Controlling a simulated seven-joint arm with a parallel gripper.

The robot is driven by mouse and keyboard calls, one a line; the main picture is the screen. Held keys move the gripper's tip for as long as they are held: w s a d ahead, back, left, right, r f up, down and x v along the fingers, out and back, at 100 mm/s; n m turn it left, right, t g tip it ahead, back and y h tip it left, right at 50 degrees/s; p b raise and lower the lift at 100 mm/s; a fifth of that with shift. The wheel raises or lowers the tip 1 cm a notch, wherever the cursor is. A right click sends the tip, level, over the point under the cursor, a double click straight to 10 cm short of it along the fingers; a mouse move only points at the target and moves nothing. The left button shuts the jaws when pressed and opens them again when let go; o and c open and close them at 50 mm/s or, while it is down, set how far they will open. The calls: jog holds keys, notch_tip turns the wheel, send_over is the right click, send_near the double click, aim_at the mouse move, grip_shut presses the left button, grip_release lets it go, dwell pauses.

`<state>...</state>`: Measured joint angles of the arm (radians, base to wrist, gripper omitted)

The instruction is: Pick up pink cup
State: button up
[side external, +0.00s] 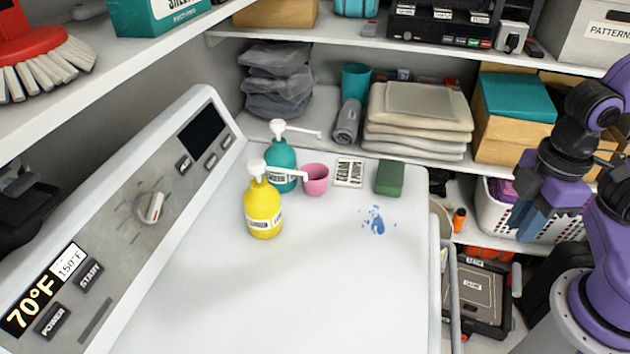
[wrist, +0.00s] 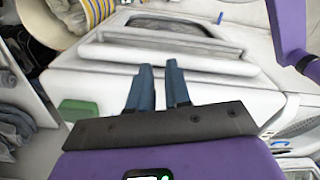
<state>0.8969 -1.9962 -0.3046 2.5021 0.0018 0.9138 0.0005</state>
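The pink cup (side external: 316,180) stands upright on the white machine top (side external: 220,290), near its back edge, just right of the teal pump bottle (side external: 281,165). The nozzle of the yellow pump bottle (side external: 263,208) reaches toward the cup's left side. The cup does not show in the wrist view. My gripper (side external: 522,226) hangs at the right, beyond the right edge of the machine top and far from the cup. In the wrist view my gripper (wrist: 159,68) has its two blue fingers a little apart, with nothing between them.
A white label card (side external: 349,172) and a green block (side external: 389,178) lie right of the cup; the block also shows in the wrist view (wrist: 78,112). A blue spill (side external: 376,220) marks the surface. Shelves with folded cloths (side external: 418,120) rise behind. The front of the top is clear.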

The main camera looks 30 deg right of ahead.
jog(key=o, duration=0.8)
jog(key=shift+c, duration=0.2)
jog(key=n+t+h, duration=0.3)
jog(key=n+t, duration=0.9)
jog(key=n, duration=0.9)
send_near(311, 174)
jog(key=x, duration=0.5)
